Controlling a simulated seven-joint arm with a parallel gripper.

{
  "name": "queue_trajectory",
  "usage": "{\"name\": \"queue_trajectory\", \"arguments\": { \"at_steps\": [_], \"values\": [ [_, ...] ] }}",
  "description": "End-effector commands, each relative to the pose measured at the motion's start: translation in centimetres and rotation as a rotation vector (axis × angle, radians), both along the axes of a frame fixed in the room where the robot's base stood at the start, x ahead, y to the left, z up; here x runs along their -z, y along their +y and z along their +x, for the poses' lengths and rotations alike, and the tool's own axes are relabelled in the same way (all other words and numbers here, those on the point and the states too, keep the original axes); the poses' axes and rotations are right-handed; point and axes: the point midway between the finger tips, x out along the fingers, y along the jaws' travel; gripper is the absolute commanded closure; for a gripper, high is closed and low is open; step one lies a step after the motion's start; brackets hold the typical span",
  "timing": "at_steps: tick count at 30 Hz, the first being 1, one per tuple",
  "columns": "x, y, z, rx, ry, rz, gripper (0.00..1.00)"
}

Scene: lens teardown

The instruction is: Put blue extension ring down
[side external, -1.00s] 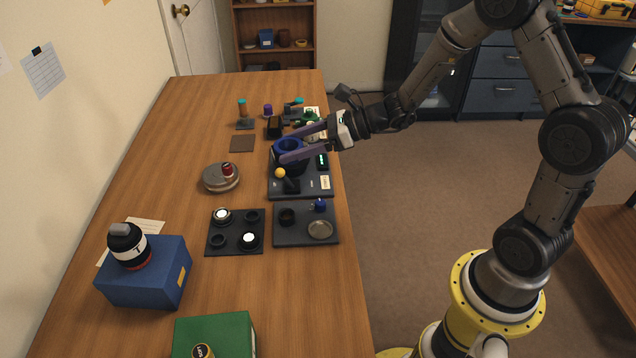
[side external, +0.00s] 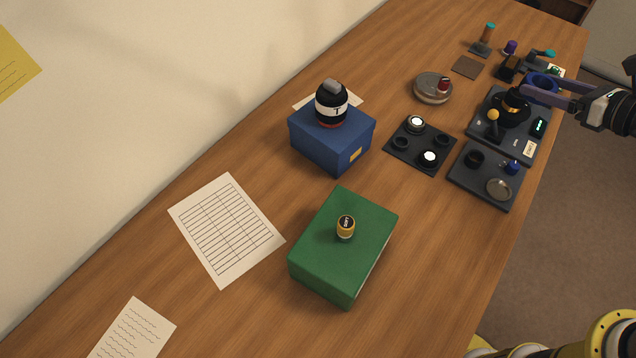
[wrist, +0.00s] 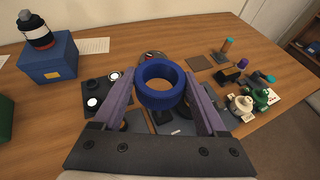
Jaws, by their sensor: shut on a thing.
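The blue extension ring (wrist: 160,99) is a short, thick, open tube. It sits between the two purple fingers of my gripper (wrist: 159,78) in the wrist view. My gripper is shut on the ring, one finger at each side. In the side view the ring (side external: 541,82) is held at the far right, over or just beyond a dark station board (side external: 521,146) with a black round part (side external: 508,112) on it. The ring's opening faces up. I cannot tell the gap between ring and board.
A dark tray (side external: 479,190) with small parts lies nearer, with a dark lens-part tray (side external: 420,160) beside it. A round grey stand (side external: 432,94) and a brown mat (side external: 467,67) lie to the left. Blue (side external: 330,148) and green (side external: 343,260) boxes stand on the table.

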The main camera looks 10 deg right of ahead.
Motion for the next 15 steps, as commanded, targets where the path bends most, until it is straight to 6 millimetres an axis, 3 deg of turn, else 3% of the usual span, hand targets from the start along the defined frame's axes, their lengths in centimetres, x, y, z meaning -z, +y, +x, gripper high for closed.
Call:
{"name": "queue_trajectory", "arguments": {
  "at_steps": [2, 8, 15],
  "values": [
    [-0.8, 1.1, 0.8, -0.05, -0.003, -0.001, 0.95],
    [-1.9, 8.1, 2.2, -0.279, -0.001, -0.002, 0.95],
    [-1.9, 19.5, 1.4, -0.615, 0.002, 0.0, 0.95]
  ]
}}
